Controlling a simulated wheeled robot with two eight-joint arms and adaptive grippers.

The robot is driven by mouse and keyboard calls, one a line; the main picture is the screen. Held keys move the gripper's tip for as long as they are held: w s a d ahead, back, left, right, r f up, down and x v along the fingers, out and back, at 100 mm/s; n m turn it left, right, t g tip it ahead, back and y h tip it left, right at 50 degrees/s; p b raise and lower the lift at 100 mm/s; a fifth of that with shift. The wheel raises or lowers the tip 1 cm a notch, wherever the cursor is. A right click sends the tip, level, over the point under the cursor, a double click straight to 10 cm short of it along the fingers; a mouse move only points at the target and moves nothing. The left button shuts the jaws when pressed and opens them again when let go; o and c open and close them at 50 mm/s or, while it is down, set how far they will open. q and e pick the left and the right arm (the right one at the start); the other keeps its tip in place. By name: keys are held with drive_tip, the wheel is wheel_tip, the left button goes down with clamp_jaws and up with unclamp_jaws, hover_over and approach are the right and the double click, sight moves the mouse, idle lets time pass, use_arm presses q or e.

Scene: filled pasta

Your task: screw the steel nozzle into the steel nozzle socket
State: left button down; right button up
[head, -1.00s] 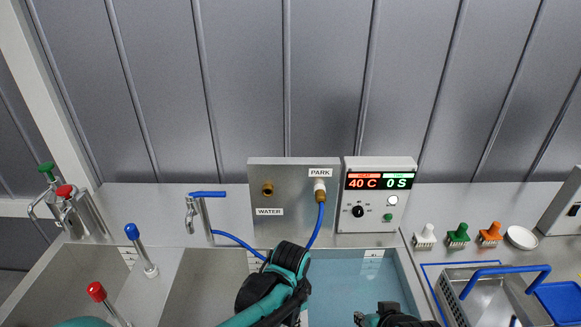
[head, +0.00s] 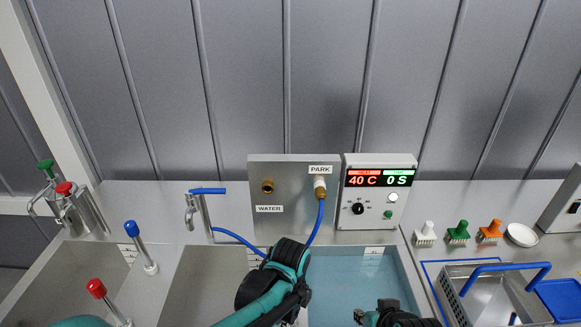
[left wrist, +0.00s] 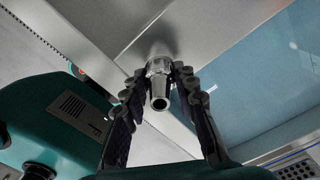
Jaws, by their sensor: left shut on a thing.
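The steel nozzle (left wrist: 159,85) is a short, shiny tube in the middle of the left wrist view, its open end toward the camera. My left gripper (left wrist: 164,76) is shut on it, one dark finger on each side. A rounded steel part (left wrist: 157,50) shows right behind the nozzle; I cannot tell whether it is the socket or whether the nozzle is threaded in it. In the head view my left wrist hides the left fingertips and the nozzle. My right gripper (head: 385,315) shows only partly at the bottom edge, its jaws unclear.
The control box (head: 375,222) reads 40 C.

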use_arm(q)
drive_tip(key=m, duration=0.5)
drive_tip(key=shift+m, duration=0.8)
drive_tip(key=m, duration=0.4)
drive_tip(key=shift+m, duration=1.6)
drive_tip(key=c, duration=1.1)
unclamp_jaws()
